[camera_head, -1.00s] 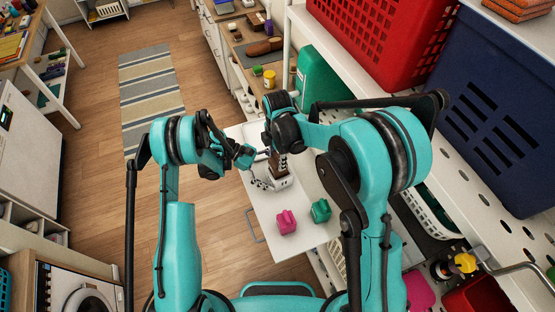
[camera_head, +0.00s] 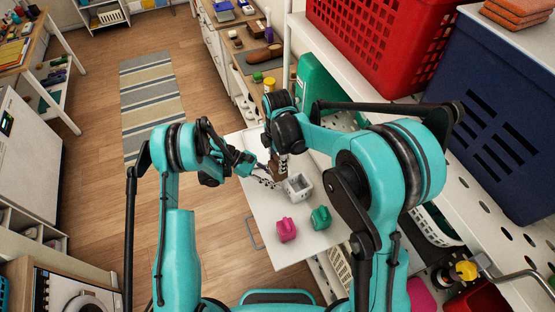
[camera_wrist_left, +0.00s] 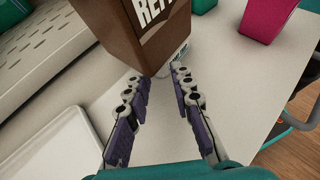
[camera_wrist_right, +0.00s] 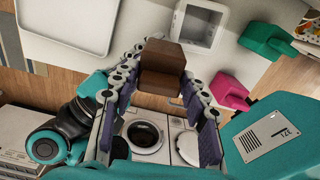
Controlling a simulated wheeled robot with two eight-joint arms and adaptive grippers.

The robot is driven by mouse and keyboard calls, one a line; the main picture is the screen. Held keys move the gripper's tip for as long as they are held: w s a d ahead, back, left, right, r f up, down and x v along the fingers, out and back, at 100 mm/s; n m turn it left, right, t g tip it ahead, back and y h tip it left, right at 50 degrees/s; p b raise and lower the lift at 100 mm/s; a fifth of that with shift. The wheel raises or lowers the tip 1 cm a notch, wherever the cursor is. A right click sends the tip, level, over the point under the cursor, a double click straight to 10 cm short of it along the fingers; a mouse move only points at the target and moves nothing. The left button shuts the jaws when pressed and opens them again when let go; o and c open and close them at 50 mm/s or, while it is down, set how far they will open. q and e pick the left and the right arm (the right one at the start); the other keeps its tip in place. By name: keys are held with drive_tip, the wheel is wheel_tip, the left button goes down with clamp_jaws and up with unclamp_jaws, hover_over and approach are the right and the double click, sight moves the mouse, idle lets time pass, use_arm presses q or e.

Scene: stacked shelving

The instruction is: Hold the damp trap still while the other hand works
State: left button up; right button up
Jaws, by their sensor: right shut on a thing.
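The damp trap appears to be the white open-topped box (camera_head: 299,186) on the white work surface. It also shows in the right wrist view (camera_wrist_right: 194,24) as a hollow square. My right gripper (camera_head: 281,168) is shut on a brown refill pack, beside the box's left side in the head view. In the right wrist view the brown pack (camera_wrist_right: 162,72) sits between the fingers (camera_wrist_right: 160,75). In the left wrist view the pack (camera_wrist_left: 150,35) hides most of a white labelled part behind it. My left gripper (camera_wrist_left: 157,78) is open, its fingers apart and empty, close below the pack.
A pink block-like item (camera_head: 286,232) and a teal one (camera_head: 320,217) stand on the front of the white surface (camera_head: 262,222). A white tray (camera_wrist_right: 62,28) lies on the surface near the left gripper. Shelves with red (camera_head: 382,45) and blue (camera_head: 490,110) baskets rise at right.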

use_arm(q)
drive_tip(key=v, duration=0.7)
drive_tip(key=shift+w+a+r, duration=0.1)
drive_tip(key=shift+a, duration=0.15)
